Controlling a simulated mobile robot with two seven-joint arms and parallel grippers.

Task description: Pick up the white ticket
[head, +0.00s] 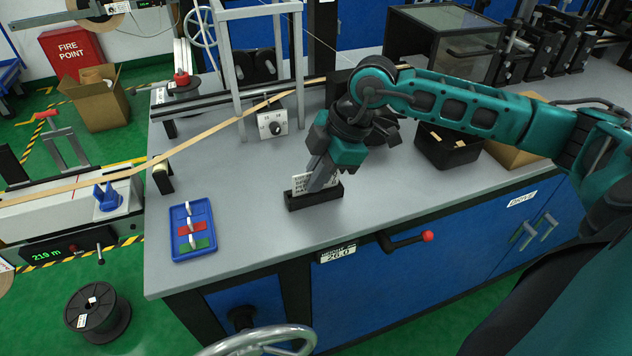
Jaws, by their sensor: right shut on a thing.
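The white ticket (300,183) stands upright in a small black holder (315,199) near the front of the grey bench. Dark printed lines show on its left part. My right gripper (318,183) reaches down from above and is shut on the ticket. Its fingers cover the ticket's middle and part of its right side. The ticket's lower edge is hidden in the holder. My left gripper does not show.
A blue tray (174,247) with red and green parts lies to the left. A dial box (272,124) stands behind the holder. A tan tape (200,140) runs across the bench's left side. A black bin (432,157) stands at right. Bare bench (240,215) lies around the holder.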

